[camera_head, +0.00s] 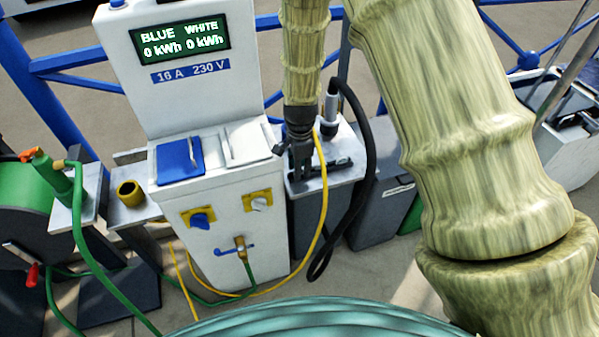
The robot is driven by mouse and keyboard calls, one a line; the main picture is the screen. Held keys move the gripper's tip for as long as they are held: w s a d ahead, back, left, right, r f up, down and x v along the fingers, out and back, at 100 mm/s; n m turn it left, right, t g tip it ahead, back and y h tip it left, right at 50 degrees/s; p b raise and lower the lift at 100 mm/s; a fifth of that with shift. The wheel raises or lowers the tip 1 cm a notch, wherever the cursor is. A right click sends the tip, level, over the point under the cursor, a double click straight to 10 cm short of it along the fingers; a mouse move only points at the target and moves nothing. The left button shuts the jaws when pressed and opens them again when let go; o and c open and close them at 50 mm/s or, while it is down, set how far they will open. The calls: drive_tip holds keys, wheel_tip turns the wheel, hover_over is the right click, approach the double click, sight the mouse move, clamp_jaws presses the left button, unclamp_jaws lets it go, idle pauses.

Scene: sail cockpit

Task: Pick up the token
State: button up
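I cannot make out a token anywhere in the head view; it may be hidden or too small to tell. My gripper (300,163) is dark and hangs from my arm, pointing down. It is in front of or over the left part of a pale-topped stand (349,177), just right of the white power pedestal (237,222). Its fingers are small and blend with dark parts behind them, so I cannot tell whether they are open or shut, or whether they touch anything. A flat black item (335,169) shows on the stand beside the fingers.
The pedestal has a blue lid (179,159), a white lid (243,146) and a brass tap (240,243). A black hose (371,150) and yellow cable (323,200) loop near my gripper. A yellow ring-shaped holder (130,193) and green nozzle (58,180) stand left.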

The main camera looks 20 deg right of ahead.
drive_tip(key=shift+c, duration=0.2)
clamp_jaws()
drive_tip(key=shift+r, duration=0.8)
drive_tip(key=shift+r+b, duration=0.4)
drive_tip(key=shift+r, duration=0.55)
drive_tip(key=s+a+r+b, duration=0.2)
drive_tip(key=s, duration=1.4)
drive_tip(key=shift+a+r+p, duration=0.15)
drive_tip(key=shift+r+p, duration=2.05)
drive_tip(key=shift+p, duration=0.5)
